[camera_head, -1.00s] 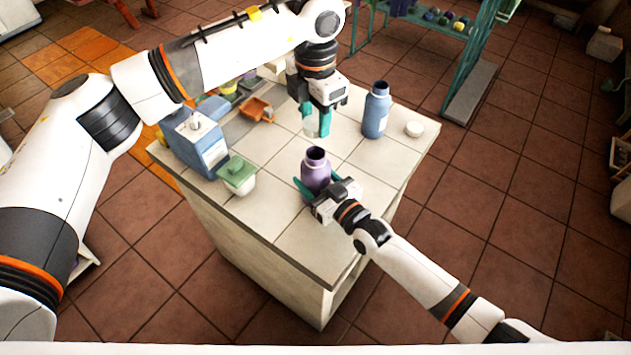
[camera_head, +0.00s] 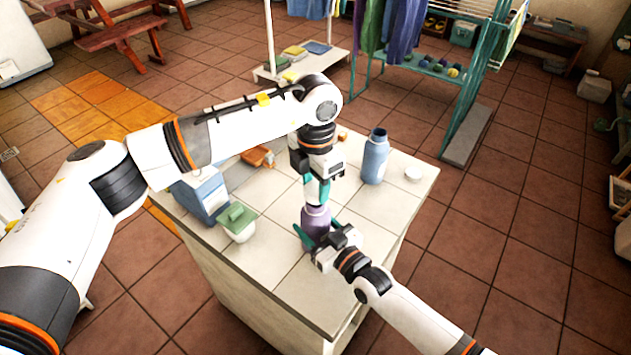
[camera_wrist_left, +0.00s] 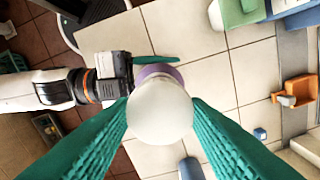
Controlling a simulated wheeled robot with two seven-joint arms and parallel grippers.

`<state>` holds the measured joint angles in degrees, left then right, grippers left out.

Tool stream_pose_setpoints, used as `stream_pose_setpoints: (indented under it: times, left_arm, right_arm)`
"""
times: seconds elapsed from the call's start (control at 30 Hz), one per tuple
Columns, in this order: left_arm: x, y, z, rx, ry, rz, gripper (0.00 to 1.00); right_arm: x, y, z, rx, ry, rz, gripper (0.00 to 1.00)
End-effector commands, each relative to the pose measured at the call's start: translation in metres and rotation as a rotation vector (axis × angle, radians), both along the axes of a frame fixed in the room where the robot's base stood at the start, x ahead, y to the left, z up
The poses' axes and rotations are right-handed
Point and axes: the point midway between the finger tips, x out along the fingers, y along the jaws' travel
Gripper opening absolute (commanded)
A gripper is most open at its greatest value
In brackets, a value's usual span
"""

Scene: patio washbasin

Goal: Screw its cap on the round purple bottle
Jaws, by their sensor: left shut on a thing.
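The round purple bottle (camera_head: 316,219) stands upright on the tiled counter, its mouth hidden in the head view by my left gripper. My left gripper (camera_head: 317,192) points straight down above it, shut on a white cap. In the left wrist view the cap (camera_wrist_left: 160,110) sits between the teal fingers and covers most of the bottle; a purple rim (camera_wrist_left: 155,72) shows behind it. Whether cap and neck touch I cannot tell. My right gripper (camera_head: 318,237) has its fingers on either side of the bottle's body, low down; whether they press on it is unclear.
A blue bottle (camera_head: 375,160) without a cap and a white round lid (camera_head: 413,173) stand at the counter's right. A blue box-shaped container (camera_head: 203,195), a green-lidded pot (camera_head: 238,222) and an orange scoop (camera_head: 258,157) are at the left. The counter's front is clear.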

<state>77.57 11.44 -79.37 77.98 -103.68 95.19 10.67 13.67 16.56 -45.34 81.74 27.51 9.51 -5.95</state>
Motion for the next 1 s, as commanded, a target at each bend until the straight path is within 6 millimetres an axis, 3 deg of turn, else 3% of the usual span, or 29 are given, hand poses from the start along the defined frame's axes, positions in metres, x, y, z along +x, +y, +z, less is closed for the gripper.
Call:
stream_pose_setpoints:
  times: [0.3, 1.0]
  left_arm:
    - [0.000, 0.000, -0.017, 0.001, 0.001, -0.001, 0.21]
    - [0.000, 0.000, -0.020, 0.001, 0.001, -0.001, 0.21]
  right_arm:
    - [0.000, 0.000, 0.000, -0.001, 0.000, 0.000, 0.18]
    - [0.000, 0.000, 0.000, -0.001, 0.000, 0.000, 0.18]
